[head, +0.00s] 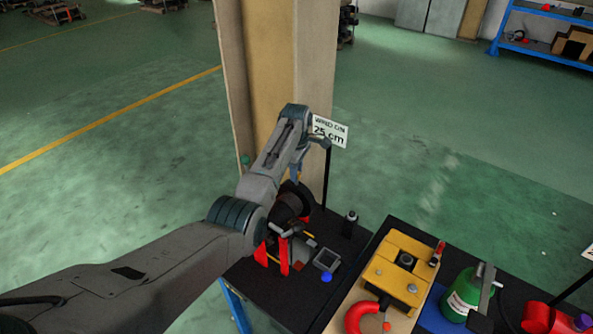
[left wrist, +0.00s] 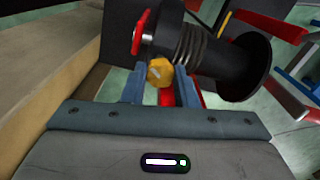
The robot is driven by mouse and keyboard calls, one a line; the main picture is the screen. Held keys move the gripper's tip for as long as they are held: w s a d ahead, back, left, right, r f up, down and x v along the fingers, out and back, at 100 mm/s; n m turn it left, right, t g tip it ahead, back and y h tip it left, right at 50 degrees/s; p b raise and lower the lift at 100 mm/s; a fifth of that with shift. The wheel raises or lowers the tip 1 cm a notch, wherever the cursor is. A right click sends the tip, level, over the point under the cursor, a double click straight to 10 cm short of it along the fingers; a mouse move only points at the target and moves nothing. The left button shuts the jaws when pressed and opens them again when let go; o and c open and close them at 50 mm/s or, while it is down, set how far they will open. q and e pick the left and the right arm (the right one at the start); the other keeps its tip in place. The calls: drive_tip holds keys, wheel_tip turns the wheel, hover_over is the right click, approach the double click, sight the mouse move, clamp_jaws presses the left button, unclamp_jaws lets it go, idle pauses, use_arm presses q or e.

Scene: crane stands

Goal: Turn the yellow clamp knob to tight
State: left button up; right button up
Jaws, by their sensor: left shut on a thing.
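The yellow clamp knob (left wrist: 160,72) shows in the left wrist view, between the two fingers of my left gripper (left wrist: 161,86), which is shut on it. The knob sits beside a black winch drum (left wrist: 238,68) wound with grey cable. A red part (left wrist: 143,32) with a bright bolt is just above the knob. In the head view my left gripper (head: 298,172) reaches down over the black drum (head: 292,204) on its red stand (head: 284,256). The knob is hidden there behind my arm and the drum. My right gripper is not seen.
A sign (head: 330,131) reading "WIND ON 25 cm" stands on a black pole behind the drum, near a tall beige column (head: 270,90). A small black bottle (head: 350,223) and a grey square tray (head: 327,260) are close right.

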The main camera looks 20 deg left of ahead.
use_arm(q)
drive_tip(key=m, duration=0.3)
drive_tip(key=shift+m, duration=0.3)
drive_tip(key=m, duration=0.3)
drive_tip(key=shift+r+m, duration=0.1)
drive_tip(key=shift+m, duration=0.3)
drive_tip(key=m, duration=0.3)
drive_tip(key=shift+m, duration=0.3)
drive_tip(key=m, duration=1)
drive_tip(key=shift+m, duration=0.4)
drive_tip(key=m, duration=0.3)
drive_tip(key=shift+w+m, duration=0.1)
drive_tip(key=shift+m, duration=1.6)
